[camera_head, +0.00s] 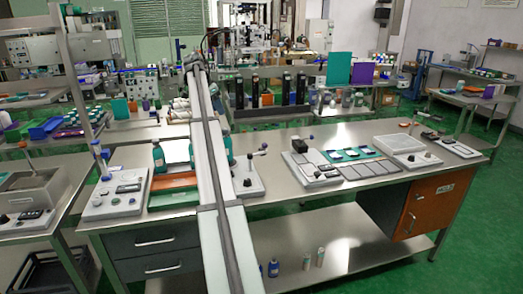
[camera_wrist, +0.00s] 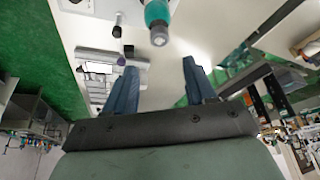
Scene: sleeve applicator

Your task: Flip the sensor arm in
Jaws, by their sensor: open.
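My gripper (camera_wrist: 160,82) shows in the wrist view with its two blue fingers apart and nothing between them. I cannot make it out in the head view. I cannot tell for sure which part is the sensor arm. In the head view a thin arm with a dark ball end (camera_head: 264,147) stands on a small white base (camera_head: 245,190) just right of the long rail. A post with a blue knob (camera_head: 96,144) rises from a white control box (camera_head: 115,201) at left. In the wrist view, a dark-knobbed part (camera_wrist: 117,30) lies beyond the fingers.
The long white and grey rail (camera_head: 222,190) crosses the steel bench. Teal bottles (camera_head: 158,157) stand beside it; one teal bottle (camera_wrist: 157,20) is close beyond the fingers in the wrist view. A panel with switches (camera_head: 310,170) and trays sit at right. Some bench front is bare.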

